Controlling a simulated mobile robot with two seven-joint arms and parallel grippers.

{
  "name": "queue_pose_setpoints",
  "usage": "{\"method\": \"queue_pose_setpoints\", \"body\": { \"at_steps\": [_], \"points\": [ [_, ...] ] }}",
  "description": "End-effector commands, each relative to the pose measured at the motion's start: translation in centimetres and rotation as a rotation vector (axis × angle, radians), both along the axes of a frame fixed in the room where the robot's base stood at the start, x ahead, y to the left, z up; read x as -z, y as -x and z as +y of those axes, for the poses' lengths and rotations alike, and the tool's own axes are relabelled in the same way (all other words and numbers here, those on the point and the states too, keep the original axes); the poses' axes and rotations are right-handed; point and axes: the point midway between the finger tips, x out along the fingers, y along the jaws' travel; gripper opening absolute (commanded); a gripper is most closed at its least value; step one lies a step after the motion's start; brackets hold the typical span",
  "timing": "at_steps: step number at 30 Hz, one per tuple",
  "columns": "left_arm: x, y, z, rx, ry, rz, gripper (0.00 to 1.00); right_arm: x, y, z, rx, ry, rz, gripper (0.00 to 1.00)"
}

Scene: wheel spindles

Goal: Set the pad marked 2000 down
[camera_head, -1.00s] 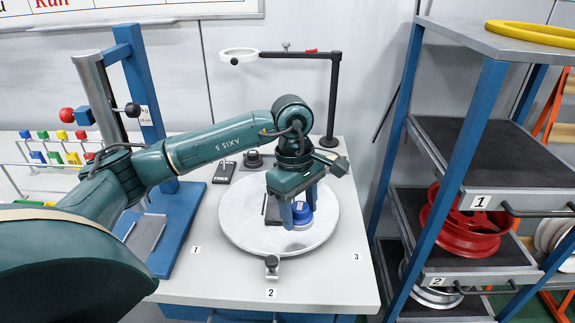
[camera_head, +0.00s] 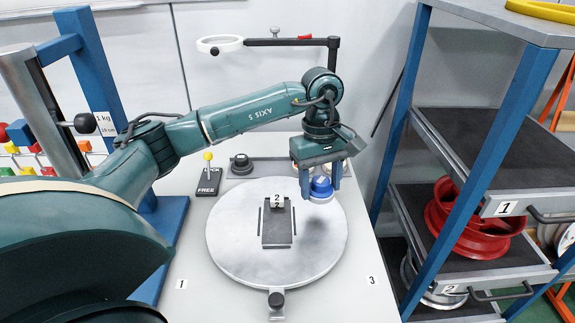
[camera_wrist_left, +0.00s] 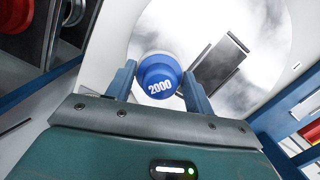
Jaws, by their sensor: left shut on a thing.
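The pad marked 2000 (camera_head: 320,187) has a blue top and a pale lower part. It shows over the back right part of the round grey disc (camera_head: 235,250). My left gripper (camera_head: 321,184) is shut on it, one finger on each side. In the left wrist view the pad (camera_wrist_left: 159,78) sits between the two finger tips (camera_wrist_left: 160,88), its number facing the camera. My right gripper is not in view.
On the disc is a dark rectangular plate (camera_head: 276,236) with a small block marked 2 (camera_head: 277,200). The disc's front and left are bare. Behind stand a FREE sign with a yellow-knobbed lever (camera_head: 208,180) and a black knob (camera_head: 241,163). A blue-framed shelf (camera_head: 450,150) stands right.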

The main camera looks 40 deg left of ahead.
Motion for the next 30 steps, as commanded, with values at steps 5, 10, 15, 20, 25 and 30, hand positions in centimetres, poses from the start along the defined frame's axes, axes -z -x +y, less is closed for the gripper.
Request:
{"method": "queue_pose_setpoints", "body": {
  "at_steps": [5,10,15,20,25,30],
  "points": [
    [-0.5,-3.1,4.7,-0.551,0.001,-0.001,0.28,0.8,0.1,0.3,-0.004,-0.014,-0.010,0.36],
    [-1.3,-5.1,9.3,-1.071,0.001,0.001,0.28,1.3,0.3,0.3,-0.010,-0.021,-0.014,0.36],
    [-2.0,-6.3,13.7,-1.562,0.000,0.000,0.28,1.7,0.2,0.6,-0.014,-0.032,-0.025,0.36],
    [-2.5,-6.7,16.9,-1.924,-0.002,0.001,0.28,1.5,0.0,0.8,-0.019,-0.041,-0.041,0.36],
    [-2.8,-6.7,18.8,-2.145,-0.002,0.002,0.28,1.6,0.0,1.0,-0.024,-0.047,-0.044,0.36],
    [-1.0,-6.6,19.3,-2.208,-0.010,0.004,0.28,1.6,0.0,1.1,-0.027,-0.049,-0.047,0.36]
  ]
}}
